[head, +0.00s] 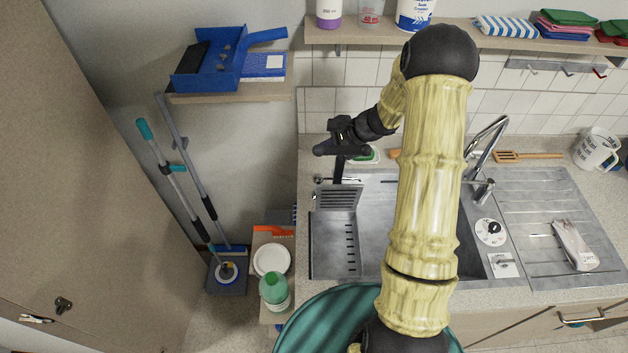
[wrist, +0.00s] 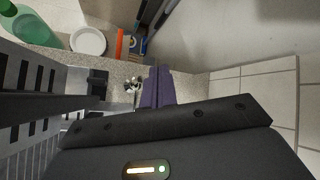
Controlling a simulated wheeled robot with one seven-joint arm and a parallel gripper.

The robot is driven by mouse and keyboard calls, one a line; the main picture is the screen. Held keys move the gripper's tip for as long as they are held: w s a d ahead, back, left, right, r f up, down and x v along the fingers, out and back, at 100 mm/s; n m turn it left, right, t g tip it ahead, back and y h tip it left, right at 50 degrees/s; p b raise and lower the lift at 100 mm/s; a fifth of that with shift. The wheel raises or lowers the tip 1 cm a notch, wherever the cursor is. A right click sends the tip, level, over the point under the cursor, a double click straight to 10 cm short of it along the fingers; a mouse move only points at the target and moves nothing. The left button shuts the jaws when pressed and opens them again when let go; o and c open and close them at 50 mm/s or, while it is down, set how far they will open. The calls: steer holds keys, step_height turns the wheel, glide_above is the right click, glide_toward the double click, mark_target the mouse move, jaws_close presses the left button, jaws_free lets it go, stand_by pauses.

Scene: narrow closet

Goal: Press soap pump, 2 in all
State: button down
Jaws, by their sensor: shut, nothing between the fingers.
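A small chrome fitting that looks like the soap pump (head: 323,180) sits on the counter at the back left corner of the sink. It also shows in the wrist view (wrist: 132,84), just left of my fingers. My gripper (head: 339,180) points down at that corner, its fingers shut and empty. In the wrist view my fingers (wrist: 158,88) are close together beside the pump. I cannot tell whether they touch it or are above it, and part of the pump is hard to make out.
The sink (head: 380,215) has a grey slotted rack (head: 338,198) at its left. The faucet (head: 487,150) stands to the right of my arm. A green-and-white item (head: 364,156) lies behind my gripper. A shelf with a blue dustpan (head: 215,60) hangs at the upper left.

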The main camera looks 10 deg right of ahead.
steer(key=shift+w, duration=0.1)
steer(key=shift+f, duration=0.15)
steer(key=b, duration=0.5)
glide_above(317, 176)
steer(key=d, duration=0.1)
steer(key=f, duration=0.4)
steer(key=s+f, duration=0.1)
steer(key=f, duration=0.2)
steer(key=shift+d+f, duration=0.1)
steer(key=shift+d, duration=0.1)
steer(key=shift+w+f+b, duration=0.1)
steer(key=shift+f+b, duration=0.6)
steer(key=shift+f, duration=0.05)
stand_by(0.8)
steer(key=shift+f+b, duration=0.35)
steer(key=shift+b, duration=0.25)
steer(key=shift+f+b, duration=0.95)
steer(key=shift+f, duration=0.05)
stand_by(1.1)
stand_by(0.3)
steer(key=shift+r+p, duration=0.85)
steer(key=shift+r, duration=0.6)
